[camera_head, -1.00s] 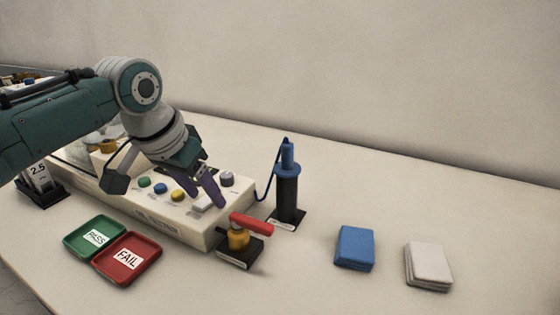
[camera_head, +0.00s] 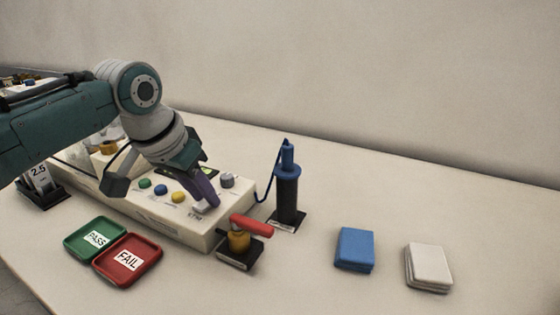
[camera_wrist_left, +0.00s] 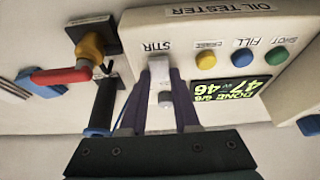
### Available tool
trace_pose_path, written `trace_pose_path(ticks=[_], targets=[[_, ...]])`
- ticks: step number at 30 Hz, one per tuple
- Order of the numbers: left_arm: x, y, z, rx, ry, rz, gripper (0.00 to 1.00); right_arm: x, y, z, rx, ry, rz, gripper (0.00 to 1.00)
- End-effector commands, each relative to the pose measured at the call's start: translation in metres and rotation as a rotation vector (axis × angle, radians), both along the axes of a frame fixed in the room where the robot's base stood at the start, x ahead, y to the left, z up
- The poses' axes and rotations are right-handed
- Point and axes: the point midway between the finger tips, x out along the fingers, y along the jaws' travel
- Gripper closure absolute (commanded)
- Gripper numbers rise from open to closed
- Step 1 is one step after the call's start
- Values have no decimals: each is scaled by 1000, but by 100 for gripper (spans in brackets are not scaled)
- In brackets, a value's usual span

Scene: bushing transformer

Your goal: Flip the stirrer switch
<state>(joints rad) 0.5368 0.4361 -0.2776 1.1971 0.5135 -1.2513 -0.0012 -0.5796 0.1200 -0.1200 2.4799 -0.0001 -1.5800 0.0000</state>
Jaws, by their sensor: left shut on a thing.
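The oil tester (camera_head: 160,215) is a long cream box on the table. Its stirrer switch is a white lever (camera_wrist_left: 160,68) beside the STIR label in the left wrist view; in the head view it shows (camera_head: 198,210) at the panel's front right. My left gripper (camera_wrist_left: 162,78) has its purple fingers on either side of the lever and is shut on it. In the head view the left gripper (camera_head: 206,204) reaches down onto the panel, partly hiding the switch. My right gripper is not in view.
Yellow, blue and green buttons (camera_wrist_left: 205,60) line the panel near the lit display (camera_wrist_left: 225,95). A grey knob (camera_head: 227,180) is close by. A red-handled valve (camera_head: 250,226) and blue-topped black post (camera_head: 287,185) stand to the right. PASS and FAIL trays (camera_head: 128,262) lie in front.

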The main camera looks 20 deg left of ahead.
Motion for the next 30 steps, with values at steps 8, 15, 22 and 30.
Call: trace_pose_path(ticks=[8,15,22,30], targets=[[-8,1,0,-13,-172,0,100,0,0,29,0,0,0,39],[-9,1,-3,-21,-281,-1,100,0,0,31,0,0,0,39],[-8,1,-3,-21,-287,-1,100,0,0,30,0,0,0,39],[-8,1,-3,-22,-286,0,47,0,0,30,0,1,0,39]])
